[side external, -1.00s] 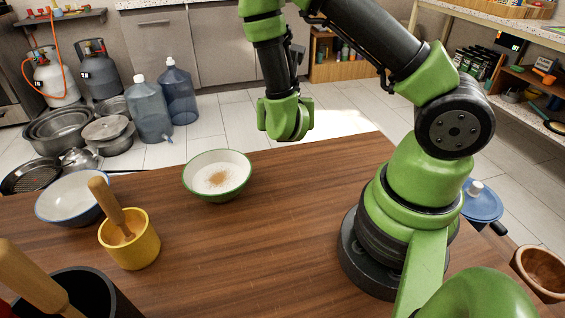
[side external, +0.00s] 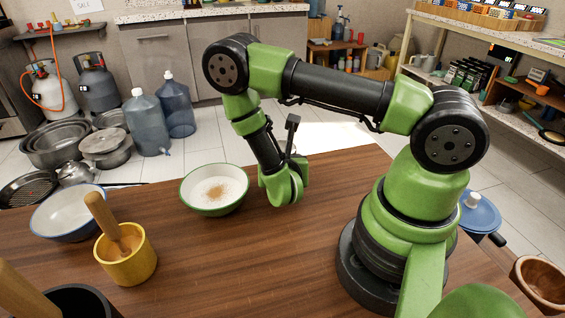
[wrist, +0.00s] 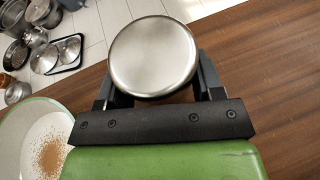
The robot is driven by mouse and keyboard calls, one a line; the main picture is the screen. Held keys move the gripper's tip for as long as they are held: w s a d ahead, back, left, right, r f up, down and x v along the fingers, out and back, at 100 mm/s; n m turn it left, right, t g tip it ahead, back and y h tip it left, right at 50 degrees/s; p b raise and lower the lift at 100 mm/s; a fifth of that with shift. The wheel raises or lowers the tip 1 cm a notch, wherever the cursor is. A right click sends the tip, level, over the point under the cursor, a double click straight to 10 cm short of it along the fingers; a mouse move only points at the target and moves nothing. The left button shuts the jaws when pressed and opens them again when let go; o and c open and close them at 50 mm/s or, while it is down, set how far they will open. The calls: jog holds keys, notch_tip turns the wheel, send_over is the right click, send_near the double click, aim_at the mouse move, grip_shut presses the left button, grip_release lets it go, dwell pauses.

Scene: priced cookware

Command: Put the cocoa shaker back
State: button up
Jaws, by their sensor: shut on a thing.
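The cocoa shaker (wrist: 153,57) shows in the wrist view as a round, silvery metal end. It sits between the two dark fingers of my gripper (wrist: 155,84), which is shut on it. In the side view my wrist is low, just right of a white bowl with a green rim (side external: 187,195), and hides most of the gripper and shaker. Brown powder (side external: 215,190) lies on the white contents of that bowl. The bowl and powder also show at the lower left of the wrist view.
A white bowl with a blue rim (side external: 45,229) and a yellow mortar (side external: 128,266) with a wooden pestle stand at the left. A dark container (side external: 80,300) is at the front left. The wooden table (side external: 240,265) is clear in the middle.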

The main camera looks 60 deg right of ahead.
jog(key=o, duration=1)
jog(key=shift+f, duration=0.1)
jog(key=shift+s+a+r, duration=0.1)
jog(key=shift+a+r, duration=0.1)
jog(key=shift+r, duration=0.05)
jog(key=v, duration=1.1)
jog(key=shift+s+a+r, duration=0.15)
